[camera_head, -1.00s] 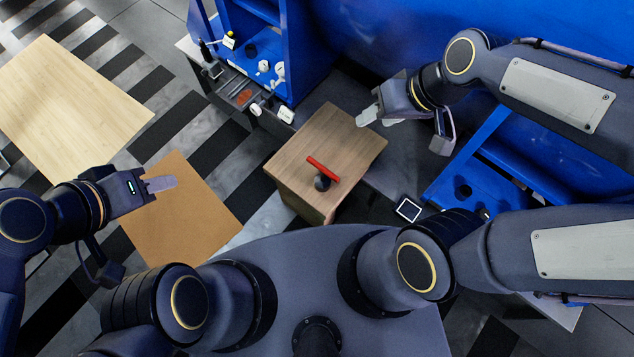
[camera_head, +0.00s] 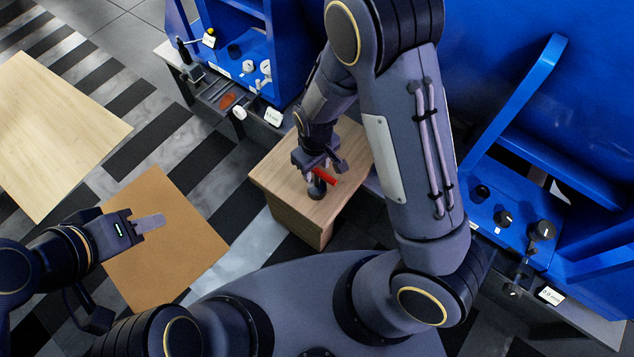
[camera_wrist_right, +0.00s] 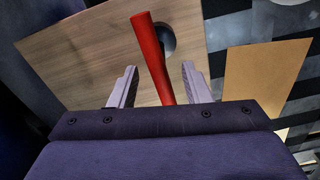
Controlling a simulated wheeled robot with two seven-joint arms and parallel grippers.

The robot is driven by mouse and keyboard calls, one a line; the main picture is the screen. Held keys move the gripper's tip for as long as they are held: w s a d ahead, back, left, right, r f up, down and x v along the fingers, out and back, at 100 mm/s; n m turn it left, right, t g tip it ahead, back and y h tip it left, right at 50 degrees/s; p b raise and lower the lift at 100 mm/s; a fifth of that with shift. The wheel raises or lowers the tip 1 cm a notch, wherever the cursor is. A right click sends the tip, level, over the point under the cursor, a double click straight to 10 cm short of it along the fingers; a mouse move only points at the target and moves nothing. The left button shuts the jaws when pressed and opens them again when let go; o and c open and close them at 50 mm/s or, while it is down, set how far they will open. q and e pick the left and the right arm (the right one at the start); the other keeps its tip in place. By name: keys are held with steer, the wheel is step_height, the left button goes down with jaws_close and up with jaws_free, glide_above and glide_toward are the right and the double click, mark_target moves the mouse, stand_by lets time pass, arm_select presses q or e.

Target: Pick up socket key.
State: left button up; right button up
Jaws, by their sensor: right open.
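The socket key has a red handle and a dark round socket end. In the head view its red handle (camera_head: 327,180) shows partly from under my right gripper (camera_head: 318,176), with the dark end (camera_head: 317,188) on the wooden box top (camera_head: 285,172). In the right wrist view the red handle (camera_wrist_right: 154,62) runs between the two open fingers of my right gripper (camera_wrist_right: 158,88), with visible gaps on both sides. My left gripper (camera_head: 150,222) is over the brown board at the left, away from the key. Whether its fingers are apart is unclear.
A brown board (camera_head: 175,250) and a pale wooden board (camera_head: 60,130) lie at the left. Blue workstations with knobs and fittings (camera_head: 503,218) stand behind and to the right. A blue cabinet with a drawer-like ledge (camera_head: 245,105) borders the wooden box.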

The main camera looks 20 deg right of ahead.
mark_target(317, 181)
step_height(317, 181, down, 5)
steer(key=shift+b, duration=0.95)
jaws_close()
